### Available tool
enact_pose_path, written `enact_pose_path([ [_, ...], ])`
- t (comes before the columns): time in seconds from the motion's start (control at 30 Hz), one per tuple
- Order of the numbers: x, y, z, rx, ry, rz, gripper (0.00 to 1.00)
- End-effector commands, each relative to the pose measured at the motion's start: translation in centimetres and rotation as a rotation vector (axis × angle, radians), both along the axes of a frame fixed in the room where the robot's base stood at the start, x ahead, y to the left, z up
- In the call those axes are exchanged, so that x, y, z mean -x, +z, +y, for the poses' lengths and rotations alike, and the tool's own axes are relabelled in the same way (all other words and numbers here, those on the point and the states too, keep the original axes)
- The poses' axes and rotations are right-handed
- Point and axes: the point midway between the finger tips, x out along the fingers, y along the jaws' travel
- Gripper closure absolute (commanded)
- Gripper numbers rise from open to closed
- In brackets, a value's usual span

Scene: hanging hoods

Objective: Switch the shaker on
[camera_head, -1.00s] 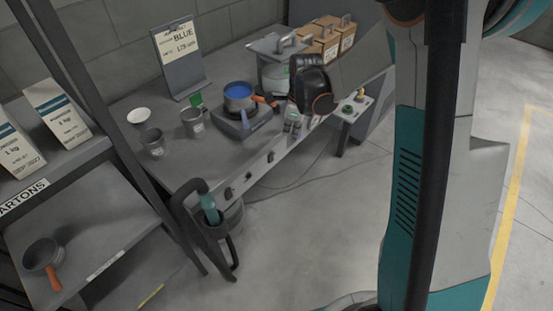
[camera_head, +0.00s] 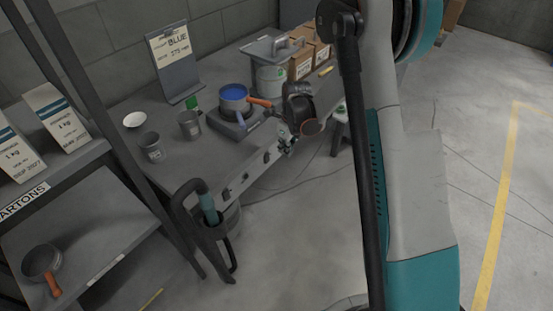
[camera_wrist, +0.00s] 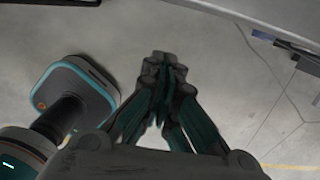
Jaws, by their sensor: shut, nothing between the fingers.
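I cannot tell for sure which thing is the shaker. A grey drum-like vessel (camera_head: 270,82) with a flat top plate and handle stands at the back of the bench, partly hidden by my arm. Small dark switches sit along the bench's front edge; one switch (camera_head: 247,176) is near its middle. My gripper (camera_head: 286,143) is at the front edge of the bench, below and right of the blue pan. In the wrist view my gripper (camera_wrist: 165,72) is shut and empty, with bare floor beyond the fingertips. Contact with the bench edge cannot be told.
A pan of blue liquid (camera_head: 235,95) sits on a hot plate (camera_head: 232,122), its orange handle pointing right. Grey cups (camera_head: 189,124), a white bowl (camera_head: 135,120) and a clipboard (camera_head: 177,65) share the bench (camera_head: 160,100). A black holder (camera_head: 205,225) stands in front.

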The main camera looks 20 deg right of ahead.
Motion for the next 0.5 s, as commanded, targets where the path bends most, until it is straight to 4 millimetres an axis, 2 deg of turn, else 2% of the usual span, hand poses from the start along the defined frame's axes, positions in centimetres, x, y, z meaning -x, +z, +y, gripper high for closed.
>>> enact_pose_path([
  [0.17, -0.2, -2.1, 0.1, 0.0, 0.001, 0.0, 1.0],
  [0.5, -0.9, -8.8, 0.6, 0.0, 0.001, 0.0, 1.0],
])
